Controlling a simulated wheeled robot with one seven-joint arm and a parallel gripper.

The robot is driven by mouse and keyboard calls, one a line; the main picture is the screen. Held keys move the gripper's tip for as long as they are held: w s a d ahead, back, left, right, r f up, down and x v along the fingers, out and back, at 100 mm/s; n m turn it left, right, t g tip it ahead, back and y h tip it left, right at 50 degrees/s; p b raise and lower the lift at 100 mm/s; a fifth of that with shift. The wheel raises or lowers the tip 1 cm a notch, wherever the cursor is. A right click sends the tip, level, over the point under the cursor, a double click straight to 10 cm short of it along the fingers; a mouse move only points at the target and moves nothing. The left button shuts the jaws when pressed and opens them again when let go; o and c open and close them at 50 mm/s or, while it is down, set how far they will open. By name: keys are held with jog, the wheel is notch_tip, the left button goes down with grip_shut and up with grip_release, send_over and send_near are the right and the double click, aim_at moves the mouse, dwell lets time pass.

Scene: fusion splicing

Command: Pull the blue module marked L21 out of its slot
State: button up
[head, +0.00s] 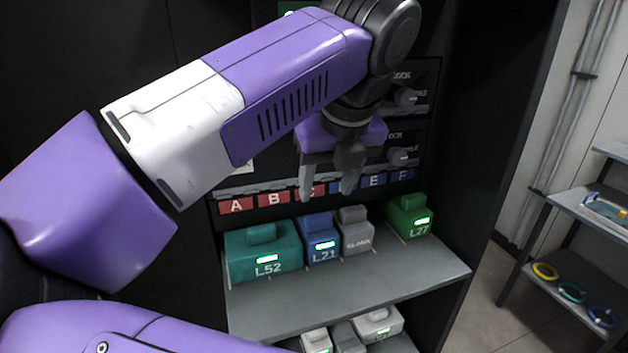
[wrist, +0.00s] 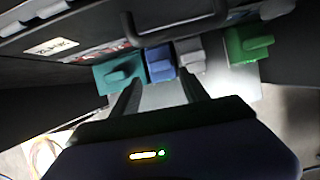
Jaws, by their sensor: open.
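The blue module marked L21 (head: 321,243) sits on the shelf between the teal module L52 (head: 262,256) and a grey module (head: 355,232). A green light glows on its front. In the wrist view the blue module (wrist: 159,63) lies beyond the fingertips, near the centre. My gripper (head: 328,192) is open and empty, pointing down. In the head view it hangs above the modules, apart from them. In the wrist view its two fingers (wrist: 158,88) are spread, with shelf surface showing between them.
The green module L27 (head: 410,217) stands to the right, past a gap. The bare shelf front (head: 350,288) is clear. White modules (head: 378,325) sit on a lower level. Labels A to F and a panel with knobs (head: 405,97) are behind. A handle bar (wrist: 180,35) crosses the wrist view.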

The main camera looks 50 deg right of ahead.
aim_at(320, 218)
jog(key=shift+a, duration=0.1)
dwell(0.3)
jog(key=shift+p+x, duration=0.85)
jog(key=shift+x, duration=3.05)
jog(key=shift+s, duration=0.1)
grip_shut()
